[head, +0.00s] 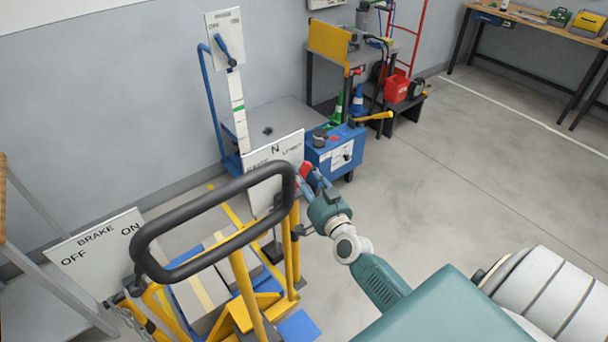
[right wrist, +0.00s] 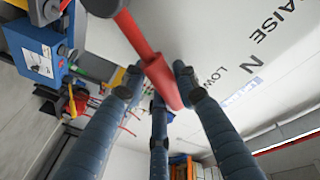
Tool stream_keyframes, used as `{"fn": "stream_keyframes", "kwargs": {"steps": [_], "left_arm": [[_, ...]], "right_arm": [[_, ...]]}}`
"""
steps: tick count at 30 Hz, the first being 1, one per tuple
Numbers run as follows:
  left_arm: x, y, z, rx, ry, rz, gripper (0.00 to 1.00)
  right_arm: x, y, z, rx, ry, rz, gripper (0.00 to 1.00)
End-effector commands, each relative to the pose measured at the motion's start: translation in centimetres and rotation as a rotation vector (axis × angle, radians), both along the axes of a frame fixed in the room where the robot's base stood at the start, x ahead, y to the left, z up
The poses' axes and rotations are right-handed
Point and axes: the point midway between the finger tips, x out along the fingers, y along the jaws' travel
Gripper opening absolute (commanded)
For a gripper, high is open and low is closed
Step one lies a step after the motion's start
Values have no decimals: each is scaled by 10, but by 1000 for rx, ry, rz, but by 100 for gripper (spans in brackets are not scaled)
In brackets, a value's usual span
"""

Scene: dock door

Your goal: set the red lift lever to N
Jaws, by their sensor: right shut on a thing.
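The red lift lever (right wrist: 150,58) runs down from the top of the right wrist view, and its thick red grip lies between my fingers. In the head view a small red part of it (head: 305,168) shows at the right edge of the white sign plate (head: 270,186), on the LOWER side of the N mark. The plate (right wrist: 222,50) carries RAISE, N and LOWER. My right gripper (right wrist: 162,88) is shut on the lever's grip with its blue fingers around it; it also shows in the head view (head: 316,180). My left gripper is not in view.
The black handle loop (head: 215,178) of a yellow truck stands in front of the plate. A BRAKE plate (head: 100,247) is at left. A blue box (head: 335,155) stands behind my gripper. The floor (head: 450,190) at right is clear.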

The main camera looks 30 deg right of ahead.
Motion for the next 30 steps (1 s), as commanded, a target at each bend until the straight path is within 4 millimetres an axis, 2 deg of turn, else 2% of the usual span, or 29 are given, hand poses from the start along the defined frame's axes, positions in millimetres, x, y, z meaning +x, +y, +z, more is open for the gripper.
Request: {"fn": "stream_keyframes", "kwargs": {"steps": [8, 17, 30], "left_arm": [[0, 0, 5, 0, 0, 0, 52], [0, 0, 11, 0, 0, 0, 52], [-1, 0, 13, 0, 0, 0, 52]], "right_arm": [[-1, 9, 7, -112, -8, 0, 0], [-2, 30, 16, -332, -26, 1, 0], [-4, 51, 20, -565, -43, 1, 0]]}}
